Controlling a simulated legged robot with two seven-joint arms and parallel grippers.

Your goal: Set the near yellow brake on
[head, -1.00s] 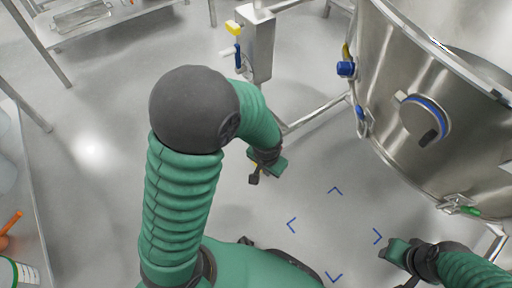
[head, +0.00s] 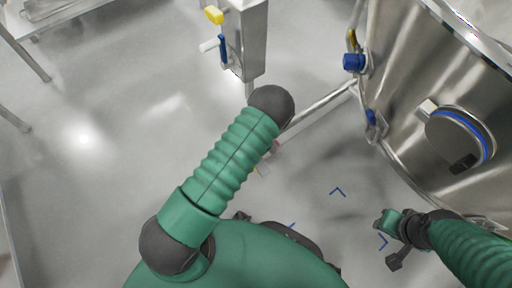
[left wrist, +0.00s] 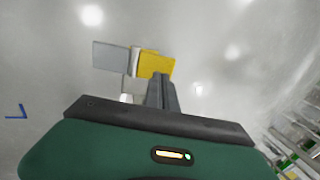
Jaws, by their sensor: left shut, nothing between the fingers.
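In the left wrist view a flat yellow pedal (left wrist: 156,65) lies just beyond the tips of my left gripper (left wrist: 160,78), joined to a grey plate (left wrist: 110,56) on its left. The fingers are together with nothing between them; their tips overlap the pedal's lower edge in the picture, and I cannot tell whether they touch it.
A large steel vessel (head: 405,90) with blue fittings stands at the right, a steel tube running left from it. A steel post (head: 249,40) carries yellow and blue handles. Blue corner marks (head: 338,191) lie on the floor.

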